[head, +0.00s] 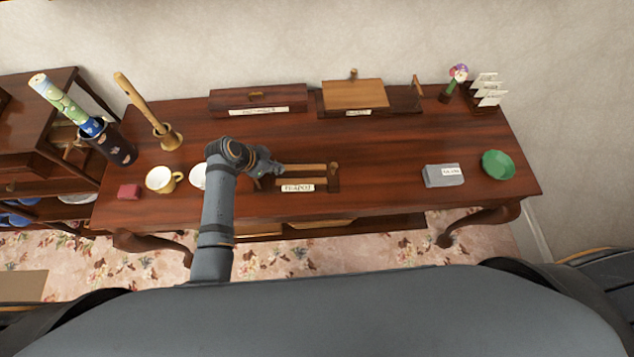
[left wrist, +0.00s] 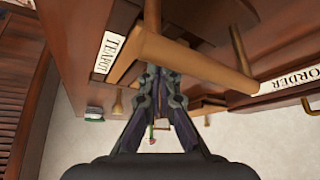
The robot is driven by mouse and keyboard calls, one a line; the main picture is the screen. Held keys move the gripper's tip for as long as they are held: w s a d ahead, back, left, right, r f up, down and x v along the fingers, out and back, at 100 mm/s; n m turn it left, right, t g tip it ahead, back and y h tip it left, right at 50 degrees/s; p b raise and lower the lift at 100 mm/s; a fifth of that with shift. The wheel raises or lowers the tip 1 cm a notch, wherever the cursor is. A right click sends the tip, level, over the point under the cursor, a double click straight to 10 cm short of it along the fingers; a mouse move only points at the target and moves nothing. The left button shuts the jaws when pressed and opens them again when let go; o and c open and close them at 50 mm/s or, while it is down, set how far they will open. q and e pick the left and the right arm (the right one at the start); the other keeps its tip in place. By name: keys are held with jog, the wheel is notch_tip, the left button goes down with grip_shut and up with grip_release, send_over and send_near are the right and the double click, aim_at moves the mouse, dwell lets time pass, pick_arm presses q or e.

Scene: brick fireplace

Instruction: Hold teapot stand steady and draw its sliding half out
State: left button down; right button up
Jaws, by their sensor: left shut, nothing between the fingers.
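The teapot stand is a low dark wooden base (head: 308,188) near the front middle of the table, with a label reading TEAPOT and pale wooden bars (head: 303,168) on top. A short upright peg stands at its right end. In the left wrist view the stand's label (left wrist: 110,53) and a light wooden bar (left wrist: 195,62) show close by the fingers. My left gripper (head: 270,168) is shut and empty at the stand's left end; I cannot tell whether it touches. My arm hides part of that end. My right gripper is not in view.
A grey box (head: 443,175) and green bowl (head: 498,165) are on the right. Wooden boxes (head: 257,99) line the back. The table between stand and grey box is clear.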

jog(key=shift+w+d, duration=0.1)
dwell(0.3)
pick_arm(q)
jog(key=shift+f+b, duration=0.65)
jog(key=shift+f, duration=0.4)
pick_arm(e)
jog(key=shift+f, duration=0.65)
pick_arm(q)
jog(key=shift+s+f, duration=0.25)
jog(key=shift+f, duration=0.05)
